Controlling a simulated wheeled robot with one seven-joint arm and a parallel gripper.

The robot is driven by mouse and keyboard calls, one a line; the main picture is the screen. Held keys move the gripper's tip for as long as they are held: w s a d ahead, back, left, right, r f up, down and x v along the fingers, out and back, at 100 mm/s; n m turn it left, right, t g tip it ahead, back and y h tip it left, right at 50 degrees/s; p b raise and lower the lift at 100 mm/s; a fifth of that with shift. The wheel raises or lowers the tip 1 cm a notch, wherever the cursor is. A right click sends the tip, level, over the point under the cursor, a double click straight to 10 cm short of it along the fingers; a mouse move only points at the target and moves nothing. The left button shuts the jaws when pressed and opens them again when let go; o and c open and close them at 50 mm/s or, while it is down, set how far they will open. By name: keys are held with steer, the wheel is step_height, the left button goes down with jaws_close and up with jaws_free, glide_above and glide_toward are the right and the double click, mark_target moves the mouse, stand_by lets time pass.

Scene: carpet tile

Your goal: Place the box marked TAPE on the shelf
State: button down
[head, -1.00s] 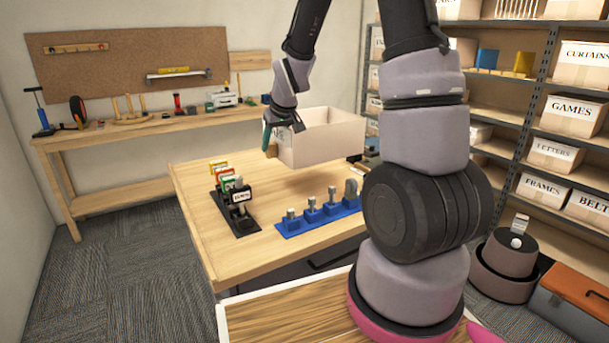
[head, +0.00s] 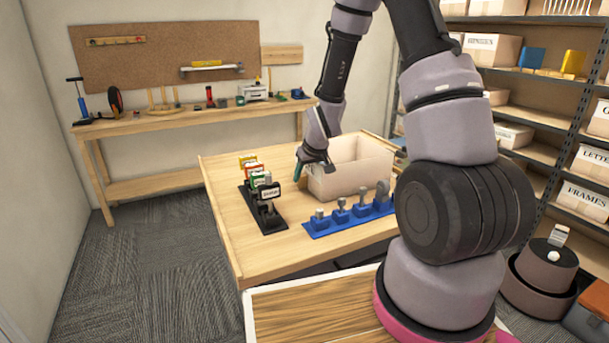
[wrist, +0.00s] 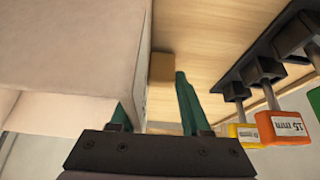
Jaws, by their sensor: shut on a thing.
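An open-topped cream box (head: 350,185) is at the worktable's far right part; no TAPE mark is readable on the sides I see. My gripper (head: 309,170) is at its left end, pointing down, and is shut on its wall. In the wrist view my gripper (wrist: 152,103) has one green finger mostly hidden by the box (wrist: 70,60) and the other outside it. I cannot tell whether the box touches the tabletop. The grey shelf unit (head: 532,150) stands at the right with labelled boxes and some bare boards.
On the worktable (head: 228,200) are a black holder with coloured tags (head: 262,205) and a blue tool holder (head: 345,216), close in front of the box. A small wooden block (wrist: 161,67) lies by the gripper. A bench (head: 150,122) stands at the back wall.

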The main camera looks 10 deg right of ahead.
steer(key=shift+c, duration=1.8)
jaws_free()
steer(key=shift+f, duration=0.1)
